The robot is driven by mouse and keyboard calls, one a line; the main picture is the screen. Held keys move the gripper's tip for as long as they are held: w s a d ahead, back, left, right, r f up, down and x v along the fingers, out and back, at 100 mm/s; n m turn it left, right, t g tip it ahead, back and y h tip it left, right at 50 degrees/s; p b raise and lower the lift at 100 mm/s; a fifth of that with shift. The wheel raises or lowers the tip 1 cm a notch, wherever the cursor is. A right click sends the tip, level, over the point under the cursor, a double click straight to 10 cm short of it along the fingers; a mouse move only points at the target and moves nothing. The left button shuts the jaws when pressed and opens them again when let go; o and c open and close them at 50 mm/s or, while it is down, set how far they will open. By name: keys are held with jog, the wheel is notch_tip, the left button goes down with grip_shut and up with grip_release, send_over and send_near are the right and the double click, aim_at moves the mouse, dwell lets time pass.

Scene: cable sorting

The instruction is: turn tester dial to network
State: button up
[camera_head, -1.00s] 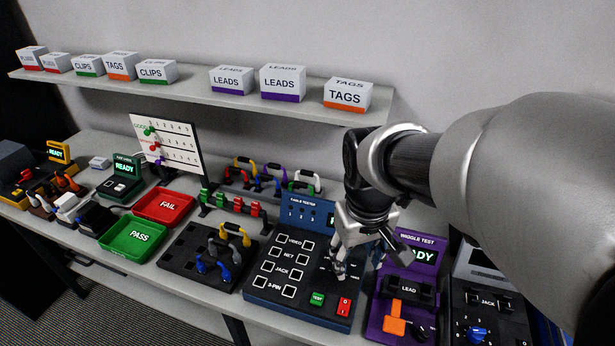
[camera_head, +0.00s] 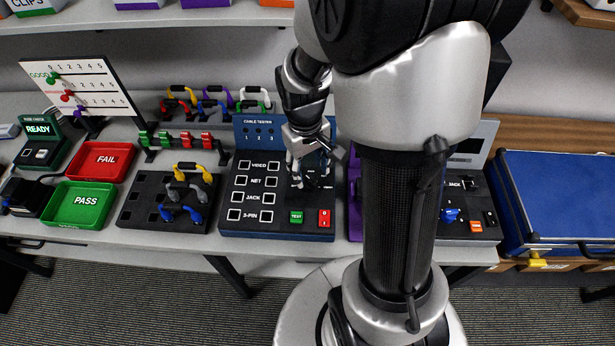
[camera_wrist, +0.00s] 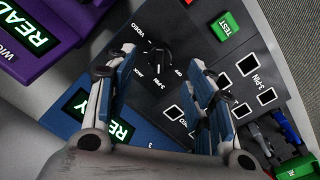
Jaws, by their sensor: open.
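The cable tester (camera_head: 284,226) is a dark panel with a blue front and back, with rows of square sockets labelled VIDEO, NET, JACK and 3-PIN. Its black round dial (camera_wrist: 157,60) shows in the wrist view between my fingers, with VIDEO, JACK, 3-PIN and OFF labels around it. I cannot read a NET label at the dial or tell clearly where the dial points. My gripper (camera_wrist: 164,66) is open, its blue-padded fingers on either side of the dial. I cannot tell whether they touch it. In the head view my gripper (camera_head: 308,172) hangs over the tester's right half and partly hides the dial.
A green TEST button (camera_head: 296,217) and a red switch (camera_head: 324,218) sit at the tester's front right. A purple wiggle tester (camera_wrist: 35,35) stands close beside it. A cable block (camera_head: 140,218) is to its left. A rack of coloured cables (camera_head: 215,105) is behind.

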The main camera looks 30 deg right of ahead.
aim_at(310, 180)
notch_tip(310, 180, down, 5)
jog(key=shift+d+f+b, duration=0.1)
jog(key=shift+f+b, duration=0.05)
jog(key=shift+b, duration=0.55)
jog(key=shift+c, duration=0.5)
jog(key=c, duration=1)
